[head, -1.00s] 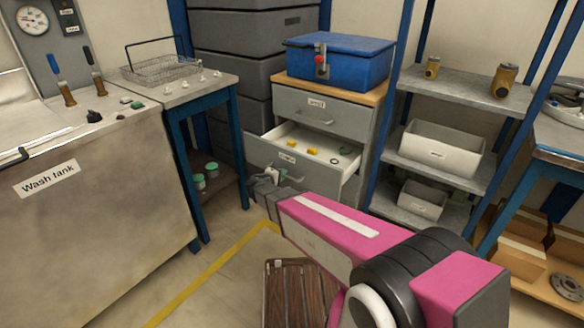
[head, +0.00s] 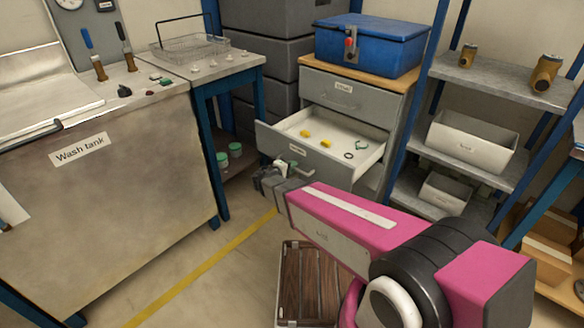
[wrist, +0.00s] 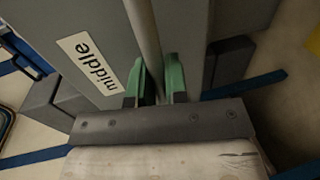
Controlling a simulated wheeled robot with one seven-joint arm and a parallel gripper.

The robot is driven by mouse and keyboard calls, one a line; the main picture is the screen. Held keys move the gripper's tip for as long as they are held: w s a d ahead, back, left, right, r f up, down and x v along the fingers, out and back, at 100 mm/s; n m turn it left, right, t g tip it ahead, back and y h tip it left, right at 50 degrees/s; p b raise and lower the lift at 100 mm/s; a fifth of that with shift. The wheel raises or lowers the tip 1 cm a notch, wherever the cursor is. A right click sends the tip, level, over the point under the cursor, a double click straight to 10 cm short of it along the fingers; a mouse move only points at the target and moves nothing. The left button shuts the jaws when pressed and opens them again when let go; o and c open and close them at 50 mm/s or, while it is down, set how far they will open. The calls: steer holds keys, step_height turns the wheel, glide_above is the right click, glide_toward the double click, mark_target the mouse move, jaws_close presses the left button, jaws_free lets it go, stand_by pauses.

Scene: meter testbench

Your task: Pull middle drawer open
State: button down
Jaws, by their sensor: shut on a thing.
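The middle drawer (head: 312,158) of the grey cabinet stands well open, with its pale inside showing. In the wrist view, the drawer's grey front carries a "middle" label (wrist: 88,62) beside a pale bar handle (wrist: 145,35). My gripper (wrist: 157,86) is shut on this handle, with a green finger on either side of it. In the head view, my gripper (head: 281,170) is at the drawer front, and the pink arm hides part of the cabinet below.
The closed top drawer (head: 345,97) is above, with a blue box (head: 370,48) on the cabinet. A wash tank (head: 110,190) stands left and a shelf rack (head: 500,85) right. A brown slatted crate (head: 303,285) is on the floor below my arm.

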steer(key=c, duration=1.2)
jaws_free()
steer(key=shift+o, duration=0.2)
steer(key=v, duration=1)
steer(key=shift+s+a, duration=0.3)
